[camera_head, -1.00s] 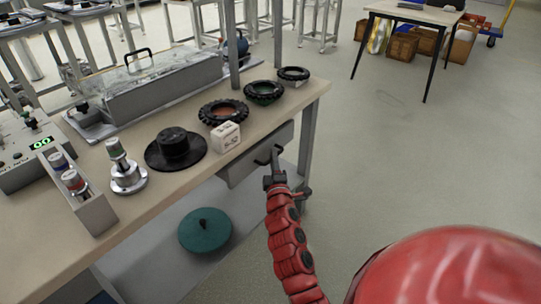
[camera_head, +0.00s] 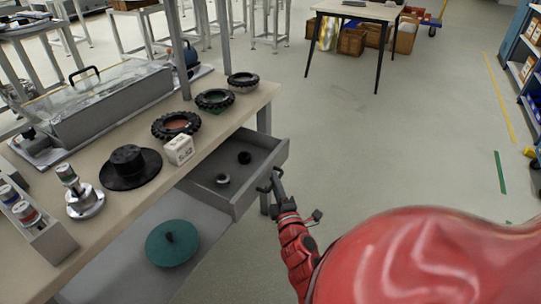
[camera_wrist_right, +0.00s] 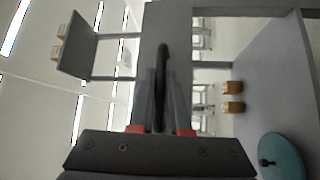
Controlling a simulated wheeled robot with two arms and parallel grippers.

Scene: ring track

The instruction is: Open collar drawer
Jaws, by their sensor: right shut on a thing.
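The grey drawer (camera_head: 262,187) under the workbench stands pulled out, and its inside shows in the head view. A small black ring-shaped piece (camera_head: 245,157) and a grey metal collar (camera_head: 223,179) lie in it. My right gripper (camera_head: 277,186) is at the drawer front, shut on the dark drawer handle (camera_head: 265,187). In the right wrist view the handle (camera_wrist_right: 161,75) runs upright between the fingers, with the drawer front behind it. My left gripper is in neither view.
On the bench (camera_head: 110,221) stand a white block (camera_head: 179,150), a black flanged hub (camera_head: 128,165) and several dark toothed rings. A green disc (camera_head: 172,243) lies on the lower shelf. The floor right of the bench is open, with a table farther back.

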